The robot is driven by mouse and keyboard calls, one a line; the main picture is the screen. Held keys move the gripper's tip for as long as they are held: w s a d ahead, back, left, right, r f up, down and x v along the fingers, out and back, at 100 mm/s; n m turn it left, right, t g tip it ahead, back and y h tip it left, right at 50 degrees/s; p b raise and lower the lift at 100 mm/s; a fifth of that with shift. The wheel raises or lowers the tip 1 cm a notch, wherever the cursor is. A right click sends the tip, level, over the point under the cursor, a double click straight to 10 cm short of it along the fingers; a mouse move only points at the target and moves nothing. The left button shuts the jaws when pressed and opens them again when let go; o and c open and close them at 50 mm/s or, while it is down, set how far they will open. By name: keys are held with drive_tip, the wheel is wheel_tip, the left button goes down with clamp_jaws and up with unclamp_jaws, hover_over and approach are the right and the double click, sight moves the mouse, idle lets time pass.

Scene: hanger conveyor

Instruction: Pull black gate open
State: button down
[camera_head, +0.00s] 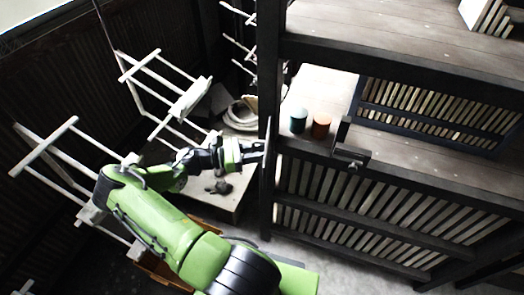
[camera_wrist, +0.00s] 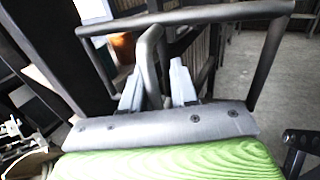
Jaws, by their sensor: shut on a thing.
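The black gate (camera_head: 375,252) is a dark-framed panel with pale slats, standing at the front right in the head view, beside a dark upright post. It looks closed or nearly so; I cannot tell for sure. My gripper (camera_head: 262,151) reaches right to the dark post at the gate's left side. In the wrist view my gripper (camera_wrist: 157,88) is shut around a dark grey curved bar (camera_wrist: 150,58), which looks like a handle. In the head view this bar is hidden by the gripper and the post.
A teal can (camera_head: 298,120) and an orange can (camera_head: 321,125) stand on the wooden shelf behind the gate. A black bracket (camera_head: 350,153) sits on the upper rail. White hanger frames (camera_head: 150,75) line the left. Grey floor (camera_head: 320,265) is open in front of the gate.

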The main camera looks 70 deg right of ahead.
drive_tip(key=shift+w+f, duration=0.15)
drive_tip(key=shift+w, duration=0.15)
drive_tip(key=c, duration=1.2)
unclamp_jaws()
drive_tip(key=shift+a, duration=0.1)
drive_tip(key=shift+o, duration=0.2)
drive_tip(key=shift+w+a, duration=0.1)
drive_tip(key=shift+w, duration=0.05)
drive_tip(key=b+v, duration=0.1)
drive_tip(key=v, duration=1.5)
drive_tip(key=shift+b, duration=0.4)
drive_tip(key=shift+a, duration=0.1)
